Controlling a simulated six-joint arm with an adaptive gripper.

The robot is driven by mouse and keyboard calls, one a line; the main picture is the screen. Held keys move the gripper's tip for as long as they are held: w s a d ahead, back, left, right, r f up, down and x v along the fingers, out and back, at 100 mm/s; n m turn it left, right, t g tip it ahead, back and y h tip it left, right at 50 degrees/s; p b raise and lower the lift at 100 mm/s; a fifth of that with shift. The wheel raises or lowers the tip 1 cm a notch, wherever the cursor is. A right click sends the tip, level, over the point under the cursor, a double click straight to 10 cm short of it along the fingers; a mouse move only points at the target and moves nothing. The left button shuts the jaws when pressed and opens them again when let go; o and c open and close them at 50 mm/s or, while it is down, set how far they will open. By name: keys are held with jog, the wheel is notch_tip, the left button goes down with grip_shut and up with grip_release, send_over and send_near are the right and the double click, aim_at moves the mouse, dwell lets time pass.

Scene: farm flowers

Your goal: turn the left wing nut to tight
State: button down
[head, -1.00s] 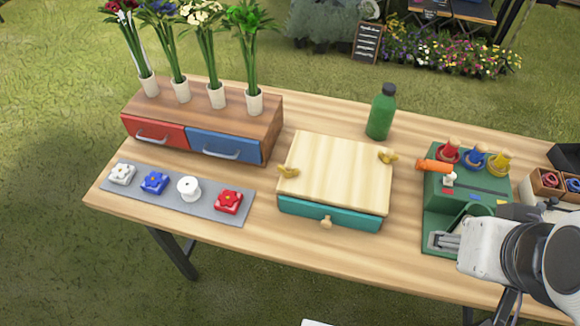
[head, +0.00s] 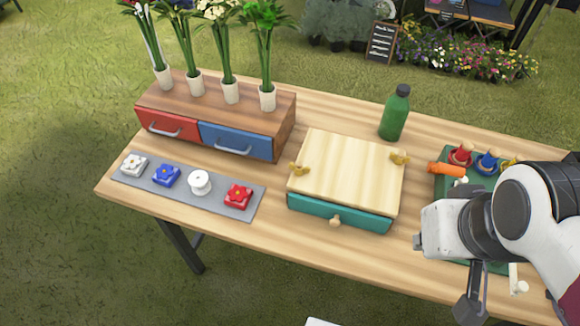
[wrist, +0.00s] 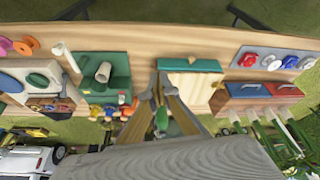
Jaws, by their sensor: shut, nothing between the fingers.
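The left wing nut (head: 298,168) is a small brass-yellow piece at the left edge of a pale wooden lid (head: 345,170). The lid lies on a box with a teal drawer (head: 310,207). The right wing nut (head: 399,158) sits at the lid's right edge. No tightness mark is readable. My gripper (wrist: 160,80) is shut and empty in the wrist view, its fingers converging in front of the lid (wrist: 190,80). In the head view my arm is right of the box, apart from the left wing nut; the fingertips cannot be made out there.
A green bottle (head: 395,112) stands behind the box. A two-drawer chest (head: 283,128) with vases on top is at the left. A grey mat (head: 222,207) with several flower blocks lies before it. A green station (head: 447,183) is partly hidden behind my arm.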

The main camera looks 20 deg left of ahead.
jog(key=w+a+f+m, duration=0.1)
jog(key=w+a+f, duration=0.1)
jog(key=a, duration=0.7)
jog(key=w+a+f+m, duration=0.1)
jog(key=w+a+f, duration=0.1)
jog(key=w+a, duration=0.3)
jog(key=w+a+f+m, duration=0.1)
jog(key=w+a+f, duration=0.1)
jog(key=a, duration=1.1)
jog(key=shift+w+a+f+t+h, duration=0.15)
jog(key=shift+w+f+t+h, duration=0.2)
jog(key=shift+w, duration=0.4)
jog(key=shift+f, duration=0.2)
